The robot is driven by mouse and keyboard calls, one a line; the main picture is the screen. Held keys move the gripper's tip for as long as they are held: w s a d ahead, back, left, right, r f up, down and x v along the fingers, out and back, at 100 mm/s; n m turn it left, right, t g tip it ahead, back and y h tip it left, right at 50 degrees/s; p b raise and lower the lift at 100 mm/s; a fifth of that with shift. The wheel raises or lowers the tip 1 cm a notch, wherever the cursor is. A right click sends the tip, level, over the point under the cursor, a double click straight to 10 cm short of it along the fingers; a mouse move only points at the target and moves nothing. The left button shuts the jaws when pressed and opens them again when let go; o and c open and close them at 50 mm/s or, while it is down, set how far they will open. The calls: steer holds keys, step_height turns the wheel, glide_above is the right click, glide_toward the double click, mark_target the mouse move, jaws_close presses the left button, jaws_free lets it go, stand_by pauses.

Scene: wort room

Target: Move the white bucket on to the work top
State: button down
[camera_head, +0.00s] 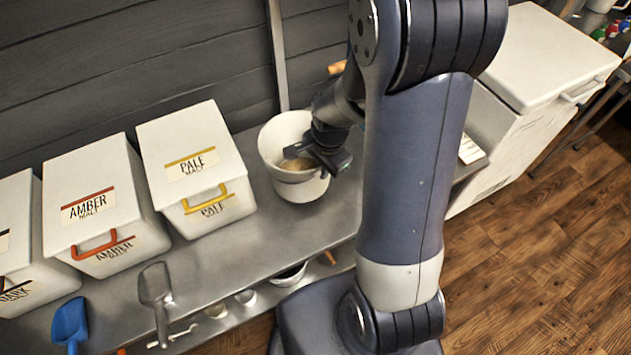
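The white bucket (294,189) is near the middle of the view, beside the pale malt bin. It appears upright on a grey metal top (235,253), with some tan contents visible inside. I cannot tell whether its base touches the metal. My gripper (318,158) is at the bucket's right side, reaching over the rim, with its dark fingers partly inside the mouth. The angle and my own arm hide whether the fingers are closed on the rim.
White malt bins, pale (190,150) and amber (96,196) among them, line the wall at left. A grey scoop (155,287) and a blue scoop (70,322) are at the front edge. A white chest (543,55) stands at right. Wooden floor lies open at lower right.

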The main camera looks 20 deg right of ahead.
steer(key=shift+f+b, duration=0.4)
steer(key=shift+f, duration=2.25)
steer(key=shift+f, duration=0.2)
steer(key=c, duration=1.6)
jaws_free()
steer(key=shift+c, duration=0.2)
steer(key=shift+r, duration=0.2)
step_height(320, 180, up, 12)
steer(key=s+p, duration=0.1)
steer(key=p, duration=0.1)
steer(key=shift+d, duration=0.25)
